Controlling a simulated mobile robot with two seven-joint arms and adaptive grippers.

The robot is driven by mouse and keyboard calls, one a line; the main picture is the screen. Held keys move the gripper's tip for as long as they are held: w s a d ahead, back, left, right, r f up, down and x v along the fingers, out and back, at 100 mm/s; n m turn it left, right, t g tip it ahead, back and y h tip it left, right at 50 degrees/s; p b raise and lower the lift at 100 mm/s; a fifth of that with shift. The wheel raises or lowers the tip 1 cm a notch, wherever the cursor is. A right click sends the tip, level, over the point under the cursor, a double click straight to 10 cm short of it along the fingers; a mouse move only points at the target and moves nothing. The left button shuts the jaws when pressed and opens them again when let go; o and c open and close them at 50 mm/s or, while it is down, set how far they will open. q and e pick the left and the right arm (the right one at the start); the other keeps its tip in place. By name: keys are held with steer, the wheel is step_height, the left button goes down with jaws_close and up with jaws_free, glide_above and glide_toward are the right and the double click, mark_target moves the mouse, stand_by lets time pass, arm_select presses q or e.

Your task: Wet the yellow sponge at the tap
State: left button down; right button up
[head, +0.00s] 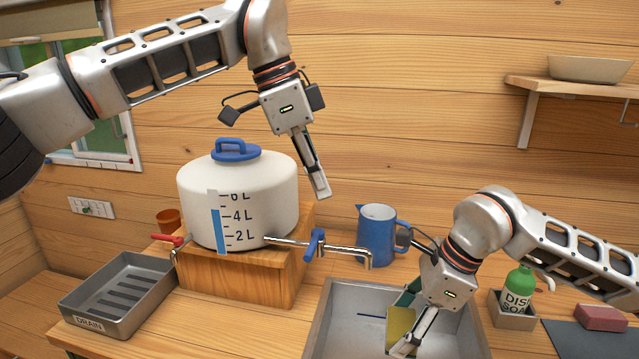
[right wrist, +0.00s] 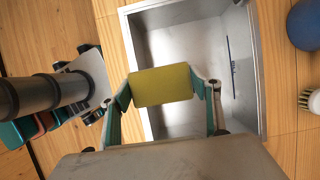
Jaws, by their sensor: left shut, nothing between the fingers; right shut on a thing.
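The yellow sponge (right wrist: 160,86) is held between the fingers of my right gripper (right wrist: 161,92), over the metal sink basin. In the head view the sponge (head: 400,322) is partly hidden by the gripper. The blue-handled tap (head: 315,244) comes out of the white water tank (head: 238,195), and its spout (head: 367,258) ends above the basin's back left part. The sponge is lower than the spout, to its right and nearer the front. No water shows at the spout.
The sink basin (head: 331,318) is at front centre. A blue pitcher (head: 376,235) stands behind it. A red-handled tap (head: 168,239) faces the drain tray (head: 120,295) at left. A soap bottle (head: 517,288) and a pink block (head: 601,317) are at right. A shelf (head: 575,87) juts out above.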

steer(key=shift+s+d+r+p, duration=0.2)
steer(key=shift+s+d+r, duration=0.25)
steer(key=shift+s+r, duration=0.25)
steer(key=shift+s+d+r+p, duration=0.2)
steer(key=shift+s+d+r, duration=0.25)
steer(key=shift+s+r, duration=0.2)
steer(key=shift+f, duration=0.1)
stand_by(0.3)
